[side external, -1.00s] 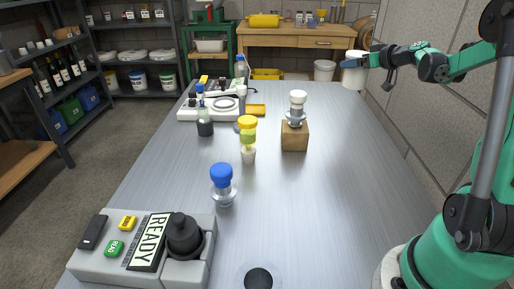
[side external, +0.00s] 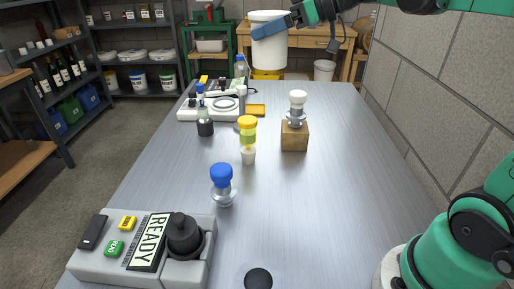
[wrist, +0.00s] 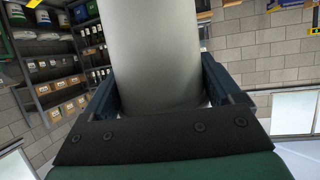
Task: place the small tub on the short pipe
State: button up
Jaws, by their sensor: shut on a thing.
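A white tub (side external: 268,52), a plain cylinder with a rim at its top, is held high above the far part of the bench in the side view. My gripper (side external: 272,26) is shut on it, its blue fingers around its upper part. In the wrist view the tub (wrist: 157,55) looks grey and fills the space between both dark blue fingers. A grey flanged fitting with a white top (side external: 297,108) stands upright on a wooden block (side external: 294,138), below and right of the tub and apart from it. I cannot tell surely whether this fitting is the short pipe.
A yellow-lidded container (side external: 248,135), a blue-capped bottle (side external: 222,185) and a dark-based bottle (side external: 205,127) stand left of the block. A white scale (side external: 224,107) is farther back. A grey control box (side external: 150,245) is front left. The bench's right side is clear.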

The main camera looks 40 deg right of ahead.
jog(key=s+a+r+n+g+y, duration=0.1)
jog(key=s+a+n+g+y, duration=0.2)
jog(key=a, duration=0.4)
jog(key=s+a+r+n+g+y, duration=0.1)
jog(key=s+a+n+g, duration=0.1)
jog(key=s+a, duration=0.45)
jog(key=n+g+y, duration=0.2)
jog(key=n+g, duration=0.4)
send_over(259, 280)
notch_tip(259, 280, down, 15)
jog(key=shift+a+f, duration=0.1)
jog(key=shift+f, duration=2.25)
jog(key=o, duration=1.3)
jog(key=shift+o, duration=0.2)
